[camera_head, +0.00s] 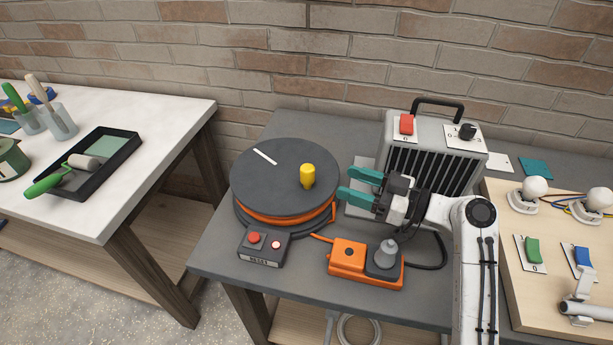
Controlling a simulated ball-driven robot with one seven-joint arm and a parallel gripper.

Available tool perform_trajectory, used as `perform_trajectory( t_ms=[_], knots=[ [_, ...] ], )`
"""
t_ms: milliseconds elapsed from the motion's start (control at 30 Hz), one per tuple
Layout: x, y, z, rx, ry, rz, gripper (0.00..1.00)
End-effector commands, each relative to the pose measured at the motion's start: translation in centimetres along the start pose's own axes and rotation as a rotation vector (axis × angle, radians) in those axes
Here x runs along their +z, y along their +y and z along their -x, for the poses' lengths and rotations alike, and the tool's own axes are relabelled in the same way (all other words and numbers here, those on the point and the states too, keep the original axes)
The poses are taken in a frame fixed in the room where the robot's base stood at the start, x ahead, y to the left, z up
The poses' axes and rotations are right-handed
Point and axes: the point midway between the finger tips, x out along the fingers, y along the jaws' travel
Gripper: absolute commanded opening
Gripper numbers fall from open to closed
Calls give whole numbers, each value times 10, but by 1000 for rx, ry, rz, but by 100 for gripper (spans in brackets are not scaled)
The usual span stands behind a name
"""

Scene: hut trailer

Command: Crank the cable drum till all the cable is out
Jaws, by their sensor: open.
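The cable drum (270,185) lies flat on the dark grey table, with a dark top disc and orange cable wound below it. A yellow crank knob (307,176) stands upright on the right part of the disc, and a white line marks the upper left. My gripper (346,184) has teal fingers, open and empty. An orange cable end runs from the drum to an orange socket box (350,258) holding a grey plug.
A box marked RESET (262,248) with a red button stands in front of the drum. A grey ribbed unit (437,145) with a red switch stands behind my gripper. A wooden board (550,245) with bulbs and switches is at right. A white table (120,185) with painting tools stands left.

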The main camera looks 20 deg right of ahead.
Motion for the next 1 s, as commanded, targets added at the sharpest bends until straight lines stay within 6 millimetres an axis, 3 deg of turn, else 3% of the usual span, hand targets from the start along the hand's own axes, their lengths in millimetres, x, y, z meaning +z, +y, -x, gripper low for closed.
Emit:
perform_trajectory(
  t_ms=[167, 700, 1000],
  knots=[
    [0, 0, -9, -1, 1, 0, 57],
    [0, 0, -95, -2, 0, 0, 57],
    [2, 0, -109, -1, 0, 0, 57]
  ],
)
